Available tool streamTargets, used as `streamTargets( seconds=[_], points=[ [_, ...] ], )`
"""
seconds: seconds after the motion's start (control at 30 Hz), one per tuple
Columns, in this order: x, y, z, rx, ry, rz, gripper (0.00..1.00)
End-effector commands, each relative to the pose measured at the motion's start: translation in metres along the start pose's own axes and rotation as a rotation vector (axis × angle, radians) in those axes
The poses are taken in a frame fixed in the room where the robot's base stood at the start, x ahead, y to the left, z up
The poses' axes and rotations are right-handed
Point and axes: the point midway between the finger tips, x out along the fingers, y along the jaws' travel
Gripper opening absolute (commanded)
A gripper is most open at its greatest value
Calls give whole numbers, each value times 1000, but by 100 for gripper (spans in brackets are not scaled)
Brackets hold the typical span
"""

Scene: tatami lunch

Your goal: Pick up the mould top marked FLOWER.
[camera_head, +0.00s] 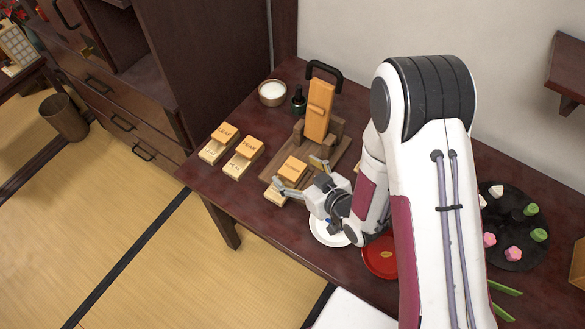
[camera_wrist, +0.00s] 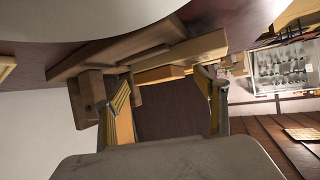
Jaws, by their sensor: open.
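The mould top (camera_head: 293,167) nearest my gripper is an orange-tan wooden block with dark lettering too small to read surely. It rests on a paler wooden base (camera_head: 275,194), partly hidden by a finger. My gripper (camera_head: 299,175) is open, with one finger on the near-left side of this block and the other on its right. In the head view I cannot tell whether they touch it. Two similar moulds stand to the left, one with a top marked LEAF (camera_head: 226,131) and one with a top that seems to read PEAK (camera_head: 248,146). The wrist view shows the open fingers (camera_wrist: 168,110) around a dark gap.
A wooden press (camera_head: 319,110) with a black handle stands just behind. A white plate (camera_head: 322,234) and a red plate (camera_head: 379,260) lie below my wrist. A black tray (camera_head: 515,200) holds sweets at right.

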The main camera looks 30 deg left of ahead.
Motion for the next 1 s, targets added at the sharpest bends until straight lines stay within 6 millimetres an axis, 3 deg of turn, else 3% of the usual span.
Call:
streamTargets(
  seconds=[0.13, 0.3, 1.0],
  points=[
    [0, 0, 0, 0, 0, 0, 72],
    [0, 0, 0, 0, 0, 0, 29],
    [-4, 0, -9, 0, 2, 0, 25]
  ],
)
